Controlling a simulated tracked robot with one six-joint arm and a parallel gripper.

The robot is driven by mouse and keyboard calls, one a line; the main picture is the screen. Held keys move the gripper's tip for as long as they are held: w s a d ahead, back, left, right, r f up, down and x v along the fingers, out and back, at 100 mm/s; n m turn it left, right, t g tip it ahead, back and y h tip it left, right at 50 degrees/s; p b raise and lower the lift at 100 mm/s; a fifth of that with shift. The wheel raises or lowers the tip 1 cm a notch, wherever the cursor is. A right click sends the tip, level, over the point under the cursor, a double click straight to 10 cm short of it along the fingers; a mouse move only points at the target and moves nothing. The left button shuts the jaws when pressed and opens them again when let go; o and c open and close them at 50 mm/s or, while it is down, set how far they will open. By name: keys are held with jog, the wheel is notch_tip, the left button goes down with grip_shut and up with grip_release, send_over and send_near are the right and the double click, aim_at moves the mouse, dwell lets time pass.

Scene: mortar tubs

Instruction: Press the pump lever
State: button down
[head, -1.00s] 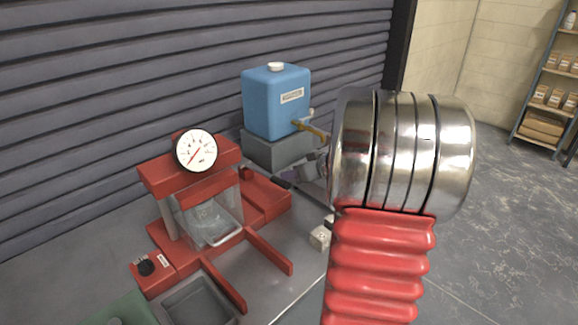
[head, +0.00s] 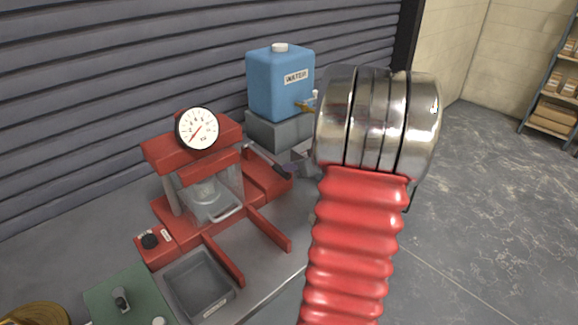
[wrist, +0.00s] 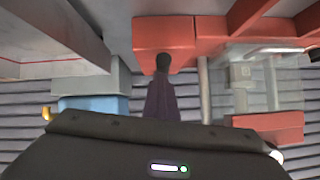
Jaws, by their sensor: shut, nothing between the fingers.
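The red press (head: 200,165) stands on the bench at centre left in the head view, with a round white gauge (head: 198,128) on top. The pump lever (head: 264,157) is a thin grey rod with a dark grip, slanting down to the right from the press's right side. My gripper (head: 291,169) is shut and empty beside the grip; my large arm link partly hides it. In the wrist view, my shut, tapered gripper (wrist: 162,80) points at a red part of the press (wrist: 163,34). A dark rounded end shows at its tip; I cannot tell whether it touches the lever.
A blue water container (head: 280,85) stands on a grey block (head: 278,131) behind the press. Shelves (head: 552,100) stand far right, beyond open floor.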

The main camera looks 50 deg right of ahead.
jog(key=shift+s+a+f, duration=0.1)
jog(key=shift+s+f, duration=0.1)
jog(key=shift+f, duration=0.4)
jog(key=shift+s+a+f, duration=0.1)
jog(key=shift+s+f, duration=0.05)
jog(key=shift+f, duration=0.45)
notch_tip(320, 180, up, 6)
jog(key=d, duration=0.1)
jog(key=s+r, duration=0.1)
jog(key=s, duration=0.8)
jog(key=shift+s+a+r, duration=0.25)
jog(key=shift+s+a, duration=0.1)
jog(key=shift+s, duration=0.05)
